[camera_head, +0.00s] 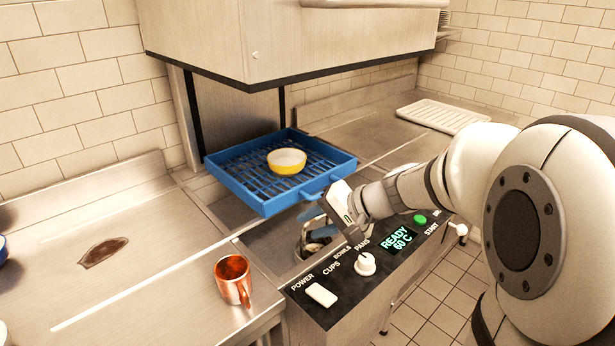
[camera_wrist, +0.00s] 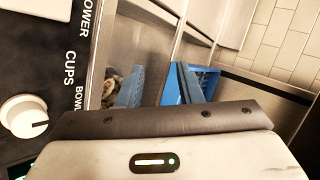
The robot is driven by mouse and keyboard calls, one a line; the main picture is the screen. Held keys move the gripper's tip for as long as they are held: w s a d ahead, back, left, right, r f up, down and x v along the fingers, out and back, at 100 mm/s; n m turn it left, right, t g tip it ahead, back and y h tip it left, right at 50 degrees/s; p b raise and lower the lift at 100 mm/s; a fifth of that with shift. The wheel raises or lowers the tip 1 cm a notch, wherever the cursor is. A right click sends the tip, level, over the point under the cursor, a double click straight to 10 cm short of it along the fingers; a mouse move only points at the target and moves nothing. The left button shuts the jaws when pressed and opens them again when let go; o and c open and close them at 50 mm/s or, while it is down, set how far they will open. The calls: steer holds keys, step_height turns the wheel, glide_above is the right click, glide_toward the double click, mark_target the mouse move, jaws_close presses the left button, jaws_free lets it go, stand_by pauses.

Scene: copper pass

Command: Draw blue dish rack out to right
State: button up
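The blue dish rack (camera_head: 236,185) sits level under the raised hood of the dishwasher, with a yellow bowl (camera_head: 287,166) on its slats. A blue handle (camera_head: 318,190) sticks out from its near right side. Blue parts of the rack (camera_wrist: 190,84) show in the wrist view beyond my gripper's body.
A control panel (camera_head: 350,290) with knob and display lies below my gripper. A copper mug (camera_head: 233,280) stands on the left counter (camera_head: 150,255) near a brown stain. The right counter (camera_head: 370,115) is bare up to a white ribbed tray (camera_head: 443,115). The hood (camera_head: 290,45) hangs above the rack.

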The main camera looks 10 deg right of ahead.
steer(key=w+d+f+m+t+b, duration=0.3)
steer(key=w+d+t, duration=0.15)
steer(key=w, duration=0.35)
steer(key=w+d+f+m+t+b, duration=0.2)
steer(key=w+d+f+m+t, duration=0.1)
steer(key=w+d, duration=0.35)
steer(key=x, duration=0.8)
steer(key=shift+w+a+r, duration=0.1)
steer(key=shift+a+r, duration=0.25)
steer(key=shift+a, duration=0.1)
steer(key=shift+c, duration=0.2)
jaws_close()
